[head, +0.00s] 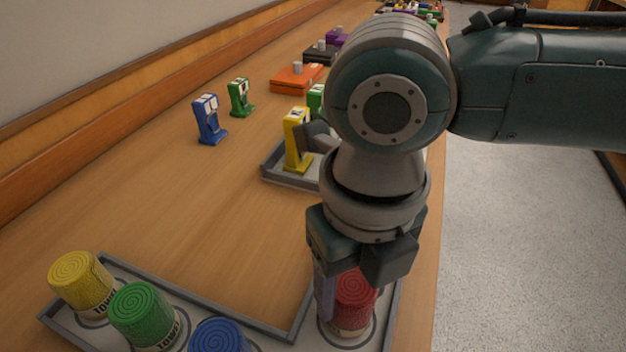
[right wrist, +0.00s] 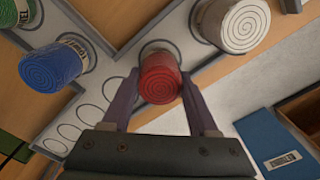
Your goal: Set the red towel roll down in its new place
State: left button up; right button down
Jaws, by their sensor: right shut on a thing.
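The red towel roll (head: 355,300) is upright at the right end of the grey-rimmed tray (head: 297,322), over a ring mark on its pale floor. I cannot tell whether its base touches the floor. My right gripper (head: 345,297) points down, with a finger on each side of the roll. In the right wrist view the red roll (right wrist: 159,78) is between the two fingers of my right gripper (right wrist: 158,88). My left gripper is not in view.
Yellow (head: 80,282), green (head: 143,314) and blue (head: 218,338) towel rolls stand on the tray's left part. Bare tabletop (head: 200,220) lies behind.

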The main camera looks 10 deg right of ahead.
jog(key=shift+f, duration=0.15)
jog(key=shift+c, duration=0.8)
grip_release()
